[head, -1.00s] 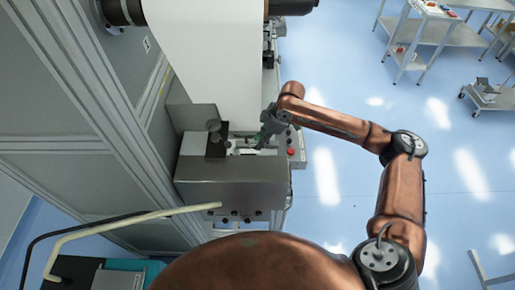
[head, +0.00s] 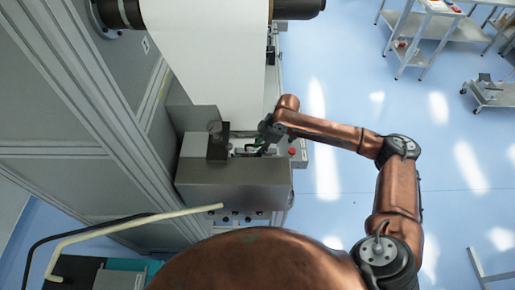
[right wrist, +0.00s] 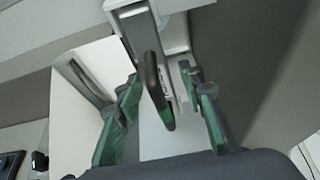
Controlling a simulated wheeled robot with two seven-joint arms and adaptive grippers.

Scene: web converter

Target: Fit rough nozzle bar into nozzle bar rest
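My right gripper (head: 262,143) is over the top of the grey metal machine housing (head: 232,187). In the right wrist view its two green-padded fingers (right wrist: 162,118) stand wide apart. Between them is a dark, narrow handle-like piece with a green edge (right wrist: 155,92), joined to or in front of a pale metal bracket (right wrist: 145,25). Neither finger visibly touches it. I cannot tell for sure which part is the rough nozzle bar or its rest; the gripper hides part of the housing top. My left gripper is not in view.
A dark block (head: 216,142) stands on the housing, left of my right gripper. A white web (head: 205,55) hangs behind. A red button (head: 292,151) is at the housing's right. A pale bent tube (head: 130,225) crosses the lower left. Blue floor at right is mostly open.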

